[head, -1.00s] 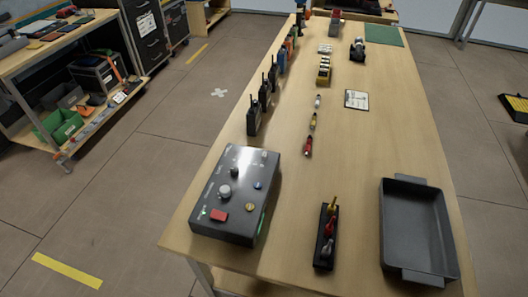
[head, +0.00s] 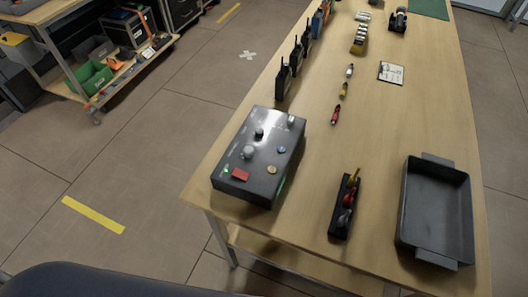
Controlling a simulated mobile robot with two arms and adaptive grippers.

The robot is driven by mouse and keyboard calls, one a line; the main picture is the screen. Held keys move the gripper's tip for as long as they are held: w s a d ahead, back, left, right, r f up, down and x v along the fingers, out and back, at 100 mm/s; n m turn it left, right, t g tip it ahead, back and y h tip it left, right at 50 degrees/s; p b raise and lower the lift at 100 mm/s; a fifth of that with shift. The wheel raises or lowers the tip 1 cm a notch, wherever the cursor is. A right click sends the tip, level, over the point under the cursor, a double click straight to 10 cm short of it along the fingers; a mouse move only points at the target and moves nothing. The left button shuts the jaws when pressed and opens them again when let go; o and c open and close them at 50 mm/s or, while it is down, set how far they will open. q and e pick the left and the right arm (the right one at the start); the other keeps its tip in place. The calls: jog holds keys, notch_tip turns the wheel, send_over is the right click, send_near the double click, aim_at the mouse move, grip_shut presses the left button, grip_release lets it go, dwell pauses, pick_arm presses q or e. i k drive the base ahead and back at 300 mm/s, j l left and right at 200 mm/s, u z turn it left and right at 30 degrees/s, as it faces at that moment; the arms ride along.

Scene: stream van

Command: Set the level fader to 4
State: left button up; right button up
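A dark grey control box (head: 228,172) sits at the near left of the long wooden table. Its top carries a large grey knob (head: 249,152), a black knob (head: 259,133), a red rectangular button (head: 240,175), a yellow button (head: 271,170), a blue button (head: 281,149) and a pale control (head: 291,119) at the far right corner. A green light shows at the near left. I cannot make out which control is the level fader, or its scale. Neither of my grippers is in view.
A black rack (head: 343,206) with several coloured-handled items and a dark grey tray (head: 436,214) stand right of the box. Radios (head: 283,80), small connectors (head: 336,114) and a white card (head: 391,72) lie farther back. Bare tabletop separates them.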

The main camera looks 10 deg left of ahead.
aim_at(292, 119)
jog(key=j+z, duration=0.35)
jog(key=k+j+z, duration=0.15)
jog(key=j+z, duration=0.2)
jog(key=k+j+z, duration=0.15)
jog(key=j+z, duration=0.2)
